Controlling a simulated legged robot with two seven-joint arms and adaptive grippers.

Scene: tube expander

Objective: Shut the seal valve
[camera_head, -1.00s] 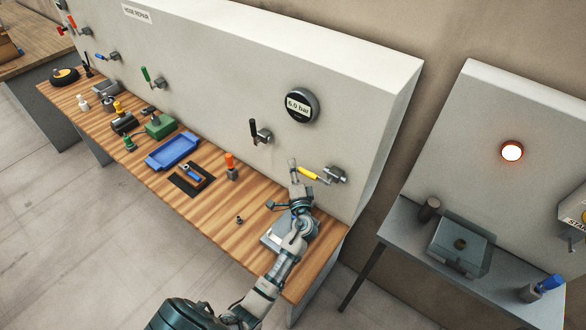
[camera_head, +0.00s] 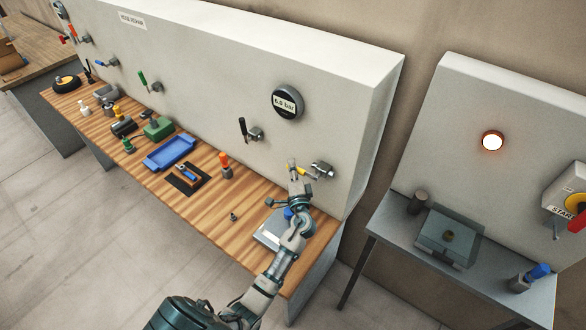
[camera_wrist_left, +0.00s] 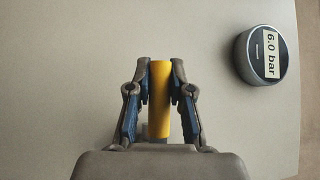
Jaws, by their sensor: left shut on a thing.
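A valve with a yellow lever (camera_head: 302,171) and a grey body (camera_head: 323,170) sits on the front of the pale wall panel, near its right end. My left gripper (camera_head: 293,168) is at this lever, with its arm reaching up from the bottom. In the left wrist view the yellow lever (camera_wrist_left: 160,100) stands upright between the two blue-padded fingers (camera_wrist_left: 159,82), which are shut on it. The round gauge (camera_head: 287,103) reads 6.0 bar. No label names the seal valve. My right gripper is not in view.
A black-lever valve (camera_head: 243,128) is left of the yellow one, and a green-lever valve (camera_head: 143,79) is farther left. The wooden bench (camera_head: 205,208) below holds a blue tray (camera_head: 170,152) and an orange-topped item (camera_head: 225,160). A grey side table (camera_head: 400,224) stands right.

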